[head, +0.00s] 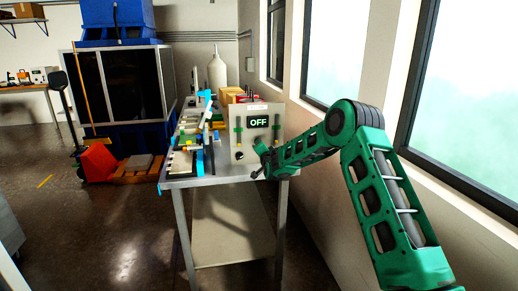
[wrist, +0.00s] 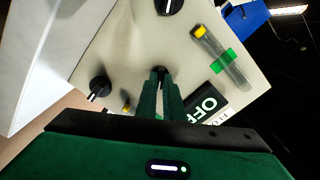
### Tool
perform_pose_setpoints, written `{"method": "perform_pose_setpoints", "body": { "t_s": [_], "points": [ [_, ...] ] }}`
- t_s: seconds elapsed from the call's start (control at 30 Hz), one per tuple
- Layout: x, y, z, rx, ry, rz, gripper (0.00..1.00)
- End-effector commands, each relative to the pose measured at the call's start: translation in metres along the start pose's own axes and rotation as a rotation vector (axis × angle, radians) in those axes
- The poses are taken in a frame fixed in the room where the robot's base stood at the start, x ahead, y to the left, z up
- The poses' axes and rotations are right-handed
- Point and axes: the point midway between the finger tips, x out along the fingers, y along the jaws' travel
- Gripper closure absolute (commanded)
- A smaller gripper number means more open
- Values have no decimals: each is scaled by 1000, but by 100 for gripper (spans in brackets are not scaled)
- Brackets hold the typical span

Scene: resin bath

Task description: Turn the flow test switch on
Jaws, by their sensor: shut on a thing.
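The flow test panel (head: 244,138) is a pale box at the right end of the steel table, and its display (head: 259,121) reads OFF. In the wrist view the panel face (wrist: 125,55) appears tilted, with the OFF display (wrist: 207,104) right of my fingers. My gripper (wrist: 160,72) is closed at the panel face on a small dark switch, mostly hidden between the fingertips. In the head view my gripper (head: 260,163) is at the panel's lower front, and the switch is hidden there. The switch's own position cannot be read.
Black knobs (wrist: 100,87) and (wrist: 168,5) sit on the panel around my fingers. A tube with a yellow cap and green band (wrist: 221,58) is beside them. Tools and parts crowd the steel table (head: 205,181) to the left. Windows (head: 465,100) line the right wall.

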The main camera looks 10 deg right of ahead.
Motion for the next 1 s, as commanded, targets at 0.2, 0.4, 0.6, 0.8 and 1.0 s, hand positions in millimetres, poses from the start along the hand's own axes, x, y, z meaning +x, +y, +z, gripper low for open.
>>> {"method": "perform_pose_setpoints", "body": {
  "t_s": [0.2,0.4,0.6,0.8,1.0],
  "points": [
    [0,3,0,203,0,4,100],
    [0,5,0,368,0,5,100],
    [0,5,0,492,0,5,100],
    [0,6,0,568,0,6,100],
    [0,8,0,600,0,8,100]
  ]
}}
